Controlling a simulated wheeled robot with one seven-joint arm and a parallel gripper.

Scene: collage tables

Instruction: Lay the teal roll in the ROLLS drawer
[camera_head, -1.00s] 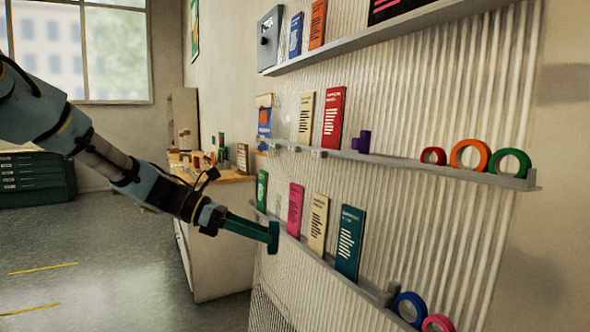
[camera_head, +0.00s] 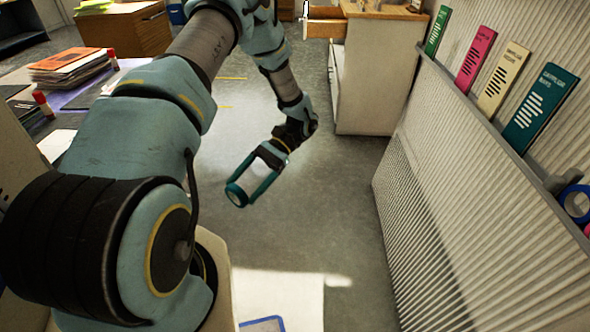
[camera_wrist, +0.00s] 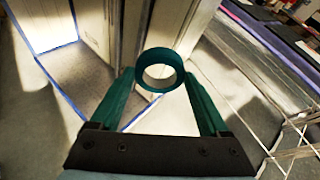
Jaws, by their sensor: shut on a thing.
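The teal roll (camera_head: 232,188) is a ring with a pale inside, held between the tips of my gripper (camera_head: 240,194). It hangs in the air over the grey floor, apart from any surface. In the wrist view the roll (camera_wrist: 160,55) sits between the two teal fingers of my gripper (camera_wrist: 160,78). A wooden drawer (camera_head: 325,28) stands pulled open from a pale cabinet (camera_head: 376,85) at the top, beyond my arm. I cannot read any label on it, and its inside is barely visible.
A ribbed wall panel (camera_head: 440,190) with a shelf of cards, including a teal card (camera_head: 540,105), stands on the right. A desk with a paper stack (camera_head: 80,65) lies left. A wooden box (camera_head: 122,30) stands behind it. The floor between is clear.

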